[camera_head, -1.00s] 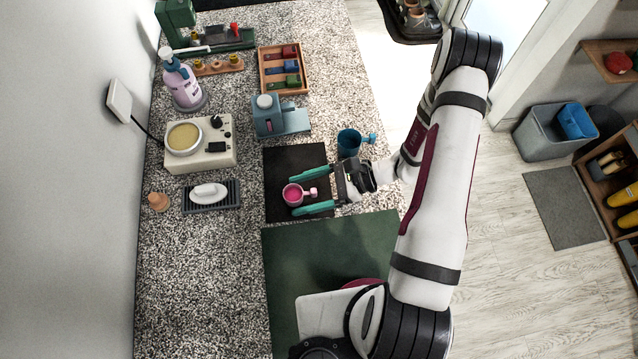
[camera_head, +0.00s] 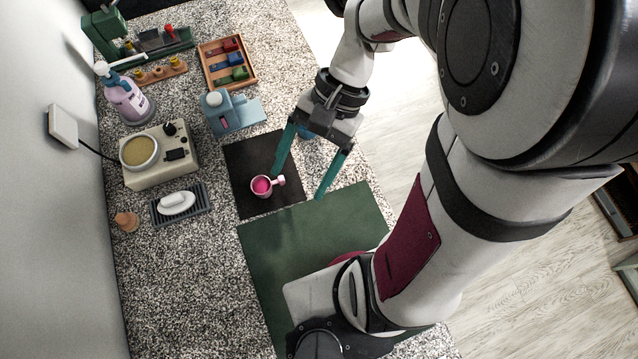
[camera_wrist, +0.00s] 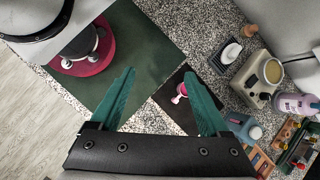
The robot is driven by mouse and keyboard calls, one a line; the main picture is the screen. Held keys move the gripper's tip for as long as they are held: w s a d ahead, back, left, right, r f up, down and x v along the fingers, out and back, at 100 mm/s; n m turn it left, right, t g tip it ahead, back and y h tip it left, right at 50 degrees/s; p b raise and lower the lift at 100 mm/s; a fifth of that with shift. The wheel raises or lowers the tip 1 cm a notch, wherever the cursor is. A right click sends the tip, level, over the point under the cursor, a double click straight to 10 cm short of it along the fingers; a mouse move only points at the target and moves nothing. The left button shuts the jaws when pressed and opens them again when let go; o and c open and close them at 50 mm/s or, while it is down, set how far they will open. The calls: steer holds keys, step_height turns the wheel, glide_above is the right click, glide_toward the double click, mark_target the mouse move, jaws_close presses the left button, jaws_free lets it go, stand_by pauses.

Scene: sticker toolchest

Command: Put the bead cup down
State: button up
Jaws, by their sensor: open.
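The bead cup is a small pink cup (camera_head: 263,186) with a short side handle. It stands on the black mat (camera_head: 240,150) near the mat's front edge. It also shows in the wrist view as a pink cup (camera_wrist: 180,91) between the fingers, some way below. My gripper (camera_head: 298,185) is open, with its two teal fingers wide apart and nothing between them. In the head view it hangs to the right of the cup, raised above the counter and apart from the cup.
A green mat (camera_head: 300,235) lies in front of the black mat. A blue-grey device (camera_head: 232,112), a cream warmer (camera_head: 160,153), a soap dish (camera_head: 182,204) and a wooden tray (camera_head: 228,62) stand to the left and behind.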

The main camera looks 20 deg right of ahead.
steer(key=s+r+n+t+h, duration=0.2)
steer(key=s+r+n+h, duration=0.1)
steer(key=s, duration=0.4)
steer(key=shift+n+t+h, duration=0.4)
steer(key=shift+n+h, duration=0.2)
